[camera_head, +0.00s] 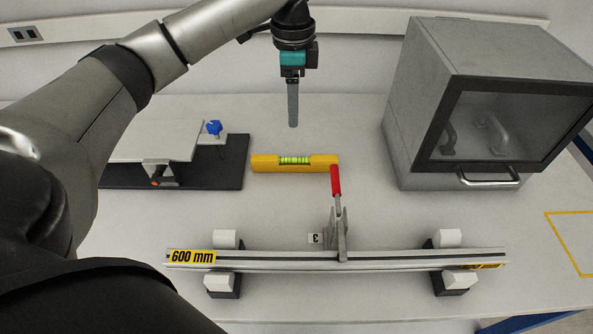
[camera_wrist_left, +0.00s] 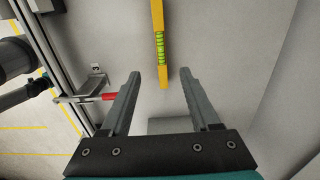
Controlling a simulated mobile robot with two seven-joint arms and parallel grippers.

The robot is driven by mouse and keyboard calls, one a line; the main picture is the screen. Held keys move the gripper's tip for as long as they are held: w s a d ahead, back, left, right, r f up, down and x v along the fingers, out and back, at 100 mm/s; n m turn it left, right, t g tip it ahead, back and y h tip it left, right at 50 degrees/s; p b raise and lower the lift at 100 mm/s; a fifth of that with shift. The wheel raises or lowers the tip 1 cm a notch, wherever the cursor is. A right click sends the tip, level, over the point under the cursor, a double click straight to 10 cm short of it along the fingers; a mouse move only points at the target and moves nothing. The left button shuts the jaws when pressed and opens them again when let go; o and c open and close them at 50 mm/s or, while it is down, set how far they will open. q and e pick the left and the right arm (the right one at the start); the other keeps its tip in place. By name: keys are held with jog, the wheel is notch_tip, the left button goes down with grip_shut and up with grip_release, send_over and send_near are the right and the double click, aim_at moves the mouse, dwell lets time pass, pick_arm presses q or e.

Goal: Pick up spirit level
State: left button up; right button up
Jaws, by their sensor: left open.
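The yellow spirit level (camera_head: 266,163) lies flat on the table with its green vial facing up. In the left wrist view the level (camera_wrist_left: 156,14) runs from the top edge down to a point ahead of and between the fingertips, apart from them. My left gripper (camera_head: 292,124) hangs above the table behind the level, pointing down. In the left wrist view its fingers (camera_wrist_left: 159,72) are spread open with nothing between them. The right gripper is not in view.
A red-handled clamp (camera_head: 336,181) stands close to the level's right end, on a rail (camera_head: 290,261) marked 600 mm. A grey cabinet (camera_head: 420,80) stands at right. A black-based fixture (camera_head: 232,165) with a blue knob (camera_head: 214,128) sits just left of the level.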

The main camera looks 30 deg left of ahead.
pick_arm(q)
jog(key=b, duration=0.2)
send_over(294, 158)
notch_tip(294, 158, down, 10)
jog(key=shift+r, duration=0.15)
jog(key=shift+w+f+b, duration=0.1)
jog(key=shift+f+b, duration=0.8)
jog(key=shift+f, duration=2.1)
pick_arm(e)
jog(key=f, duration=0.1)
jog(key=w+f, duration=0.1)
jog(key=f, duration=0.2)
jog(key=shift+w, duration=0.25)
pick_arm(q)
grip_shut()
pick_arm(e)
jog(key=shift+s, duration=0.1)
